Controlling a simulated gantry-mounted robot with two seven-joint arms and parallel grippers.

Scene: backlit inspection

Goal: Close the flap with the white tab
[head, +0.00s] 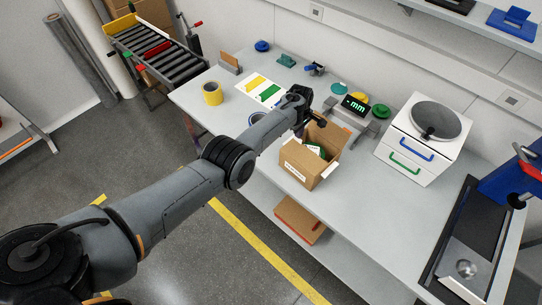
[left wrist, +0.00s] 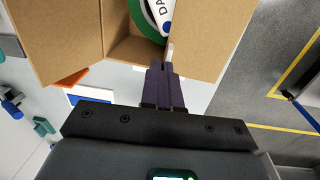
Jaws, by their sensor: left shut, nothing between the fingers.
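An open cardboard box (head: 299,174) stands on the grey table in the head view, with a white label on its front and brown flaps raised. A green and white item (head: 317,151) lies inside; in the left wrist view it shows as a green ring with a white lettered part (left wrist: 158,14). A small white tab (left wrist: 171,52) shows at the edge of a brown flap (left wrist: 208,35). My left gripper (left wrist: 163,68) is shut and empty, its dark fingertips close beside the tab; I cannot tell whether they touch. In the head view it hangs over the box's back side (head: 320,122).
A display reading "mm" (head: 356,106) and yellow and green round things stand behind the box. A white drawer unit (head: 418,150) is to its right. A yellow tape roll (head: 213,93) stands at the left.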

